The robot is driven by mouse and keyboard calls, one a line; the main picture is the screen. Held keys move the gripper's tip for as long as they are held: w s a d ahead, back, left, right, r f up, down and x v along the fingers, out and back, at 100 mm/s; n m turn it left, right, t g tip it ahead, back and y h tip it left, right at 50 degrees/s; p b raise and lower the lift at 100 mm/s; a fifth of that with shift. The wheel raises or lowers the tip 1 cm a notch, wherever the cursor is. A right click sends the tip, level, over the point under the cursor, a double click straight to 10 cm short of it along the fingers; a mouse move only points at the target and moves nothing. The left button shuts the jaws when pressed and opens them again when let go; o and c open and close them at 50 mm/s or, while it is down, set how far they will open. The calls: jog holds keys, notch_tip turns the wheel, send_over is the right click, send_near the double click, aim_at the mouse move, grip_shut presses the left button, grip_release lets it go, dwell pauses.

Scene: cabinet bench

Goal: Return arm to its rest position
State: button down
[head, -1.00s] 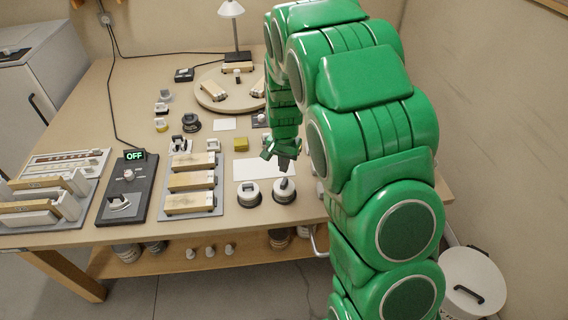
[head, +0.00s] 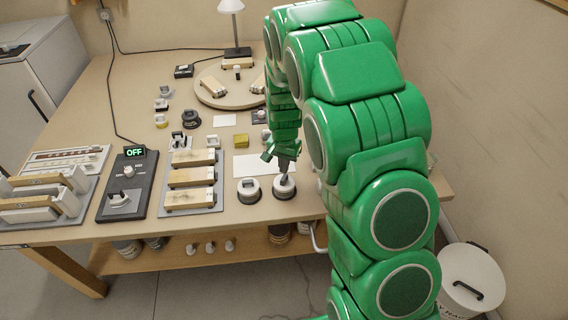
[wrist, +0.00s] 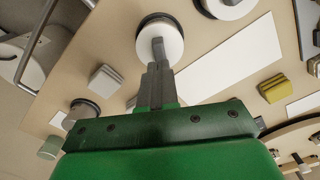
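My arm is green and reaches over the bench from the right in the head view. My gripper (head: 285,169) points down above the right one of two white round-topped pieces with dark bases near the front edge. In the wrist view the grey fingers (wrist: 157,82) lie side by side, with no clear gap between them. Their tips are just in front of the small grey handle of that white piece (wrist: 171,46). I cannot tell whether they touch it.
The left white piece (head: 248,191) stands beside it. A white card (head: 250,165), wooden blocks on a grey tray (head: 190,208) and a switch box reading OFF (head: 122,187) are nearby. A lamp (head: 236,50) and a round board (head: 215,101) are behind. A white bin (head: 470,272) stands on the floor.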

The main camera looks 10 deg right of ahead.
jog(key=shift+f, duration=1.45)
jog(key=shift+r, duration=0.15)
jog(key=shift+r, duration=3.35)
jog(key=s+d+r+n+g, duration=0.1)
jog(key=s+d+r+n, duration=0.15)
jog(key=s+r, duration=0.85)
jog(key=s+d+r+n, duration=0.1)
jog(key=s+d+r, duration=0.2)
jog(key=s+r, duration=0.75)
jog(key=s+f+n, duration=0.1)
jog(key=s+n, duration=0.1)
jog(key=s, duration=1.5)
jog(key=shift+s+d+f+g, duration=0.25)
jog(key=shift+g, duration=0.15)
